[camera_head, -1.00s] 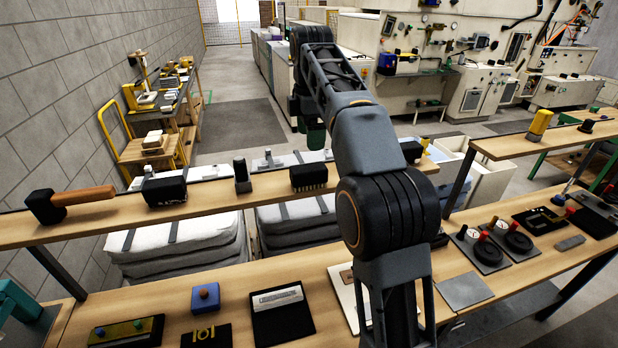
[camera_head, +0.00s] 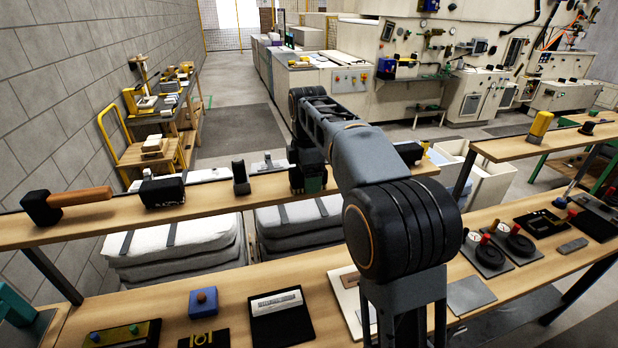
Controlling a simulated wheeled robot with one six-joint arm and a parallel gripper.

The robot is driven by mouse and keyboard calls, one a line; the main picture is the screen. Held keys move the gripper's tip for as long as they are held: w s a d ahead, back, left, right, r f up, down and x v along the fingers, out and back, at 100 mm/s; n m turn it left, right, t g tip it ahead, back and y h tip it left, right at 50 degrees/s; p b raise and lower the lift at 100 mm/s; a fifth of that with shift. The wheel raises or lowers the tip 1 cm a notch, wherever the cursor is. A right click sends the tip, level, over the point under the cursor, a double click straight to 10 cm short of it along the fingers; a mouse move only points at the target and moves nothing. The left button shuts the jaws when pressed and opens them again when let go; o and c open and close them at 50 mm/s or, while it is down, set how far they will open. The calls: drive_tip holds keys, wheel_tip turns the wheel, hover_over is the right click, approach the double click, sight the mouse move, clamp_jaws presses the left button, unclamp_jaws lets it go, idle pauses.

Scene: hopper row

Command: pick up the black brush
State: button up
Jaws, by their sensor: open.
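The black brush (camera_head: 295,179) lies on the raised wooden shelf, left of my arm's big joint. It was clear before, with a pale bristle-like lower edge; now my gripper covers most of it.
On the same shelf stand a hammer (camera_head: 66,204), a black block (camera_head: 162,191) and a small dark upright piece (camera_head: 241,178). Another black item (camera_head: 408,152) sits right of my arm. The lower bench (camera_head: 230,283) holds trays and a blue box (camera_head: 203,302).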

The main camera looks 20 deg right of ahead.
drive_tip(key=shift+f, duration=0.15)
drive_tip(key=c, duration=1.1)
drive_tip(key=shift+o, duration=0.2)
drive_tip(key=shift+r, duration=0.7)
drive_tip(key=s+r+b, duration=0.3)
drive_tip(key=s+r, duration=0.8)
drive_tip(key=s, duration=0.3)
drive_tip(key=shift+r+b, duration=0.35)
